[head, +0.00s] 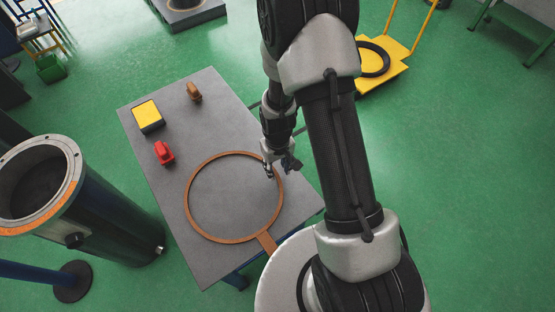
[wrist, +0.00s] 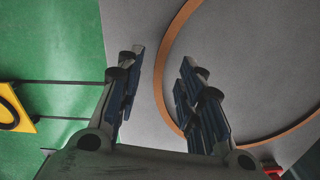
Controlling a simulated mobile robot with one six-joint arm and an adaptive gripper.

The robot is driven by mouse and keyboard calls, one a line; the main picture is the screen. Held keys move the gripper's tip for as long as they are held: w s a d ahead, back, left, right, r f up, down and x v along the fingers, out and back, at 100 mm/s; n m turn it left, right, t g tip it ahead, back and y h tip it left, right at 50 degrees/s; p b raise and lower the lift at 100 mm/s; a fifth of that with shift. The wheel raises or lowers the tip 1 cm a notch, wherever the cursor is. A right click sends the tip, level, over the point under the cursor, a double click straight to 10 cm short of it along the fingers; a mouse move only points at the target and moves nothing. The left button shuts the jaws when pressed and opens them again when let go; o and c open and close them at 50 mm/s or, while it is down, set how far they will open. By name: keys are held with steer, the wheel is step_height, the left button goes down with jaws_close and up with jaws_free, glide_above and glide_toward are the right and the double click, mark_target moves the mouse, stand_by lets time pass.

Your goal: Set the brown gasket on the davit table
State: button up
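The brown gasket (head: 222,240) is a thin flat ring with a short tab (head: 267,242) at its lower right. It lies on the grey table top (head: 225,105) in the head view. I cannot tell whether this is the davit table. My gripper (head: 280,172) is over the ring's upper right rim. In the wrist view my gripper (wrist: 162,57) is open, its two fingers apart and empty. The gasket's rim (wrist: 180,18) passes through the gap between the fingers in that picture, nearer the right finger. The height of the fingers above it is unclear.
A yellow-topped box (head: 147,114), a red item (head: 164,153) and a small brown item (head: 193,92) stand on the table. A dark flanged cylinder (head: 105,215) with an orange arc on its rim stands left. A yellow cart (head: 385,75) with a black ring is behind my arm.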

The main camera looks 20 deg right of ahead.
mark_target(278, 176)
steer(key=shift+f+b, duration=0.3)
steer(key=shift+f, duration=1.3)
steer(key=shift+c, duration=0.4)
jaws_close()
